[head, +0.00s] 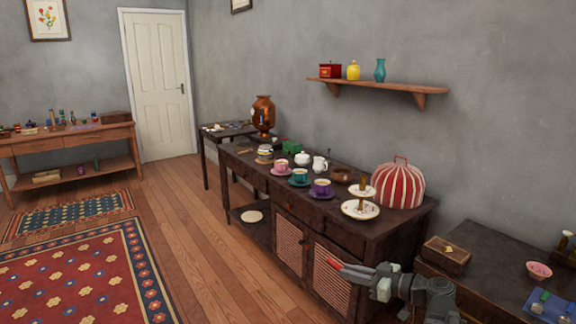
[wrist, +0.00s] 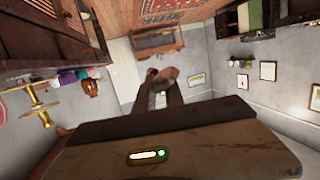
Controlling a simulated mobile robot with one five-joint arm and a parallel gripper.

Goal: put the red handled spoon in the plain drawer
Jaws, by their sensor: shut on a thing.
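My gripper (head: 350,271) is in the head view, held in front of the right end of the dark sideboard (head: 400,226). It is shut on a thin red thing (head: 333,264), which looks like the handle of the red handled spoon and points left. The spoon's bowl cannot be made out. The sideboard has drawer fronts along its upper front, including one near the right (head: 338,236); all look shut, and I cannot tell which is the plain one.
Cups, a tiered stand (head: 361,209) and a striped cosy (head: 399,184) crowd the sideboard top. A wooden box (head: 446,257) stands on the dark table at right.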

